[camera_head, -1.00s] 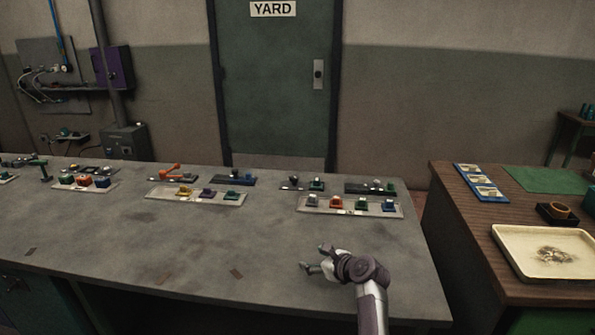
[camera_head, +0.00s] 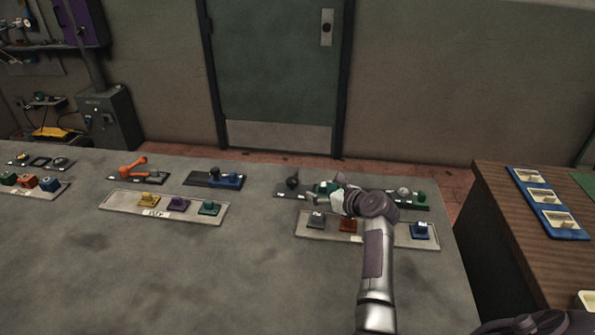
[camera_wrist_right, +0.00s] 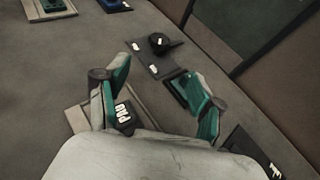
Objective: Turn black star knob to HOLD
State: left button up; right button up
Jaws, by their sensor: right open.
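The black star knob (camera_head: 292,181) stands on a dark plate at the back right of the bench. In the right wrist view a dark round knob (camera_wrist_right: 158,42) sits on that plate, ahead of the fingers. My right gripper (camera_head: 328,192) is open above the back-right controls, just right of the black knob and apart from it. In the wrist view its two fingers (camera_wrist_right: 157,75) are spread, with no object held. The HOLD mark cannot be read. My left gripper is not in view.
A pale panel (camera_head: 310,233) with several coloured controls lies in front, partly hidden by my right arm. Another pale panel (camera_head: 120,206) and an orange lever (camera_head: 133,166) are to the left. The bench's front middle is clear. A wooden table (camera_head: 485,195) stands right, across a gap.

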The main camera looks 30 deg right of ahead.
jog(key=shift+w+a+f, duration=0.1)
jog(key=shift+w+f, duration=0.05)
jog(key=shift+w, duration=0.55)
send_near(295, 182)
jog(key=shift+b+x, duration=0.45)
jog(key=shift+x, duration=0.45)
jog(key=b+x, duration=0.1)
jog(key=x, duration=0.4)
jog(key=shift+w+f, duration=0.2)
jog(key=shift+w, duration=0.15)
jog(key=shift+b+x, duration=0.5)
jog(key=shift+x, duration=0.35)
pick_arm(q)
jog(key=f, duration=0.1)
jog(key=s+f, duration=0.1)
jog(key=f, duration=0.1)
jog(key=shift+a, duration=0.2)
pick_arm(e)
jog(key=shift+r, duration=0.1)
jog(key=shift+c, duration=0.4)
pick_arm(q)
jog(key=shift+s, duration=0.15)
pick_arm(e)
grip_shut()
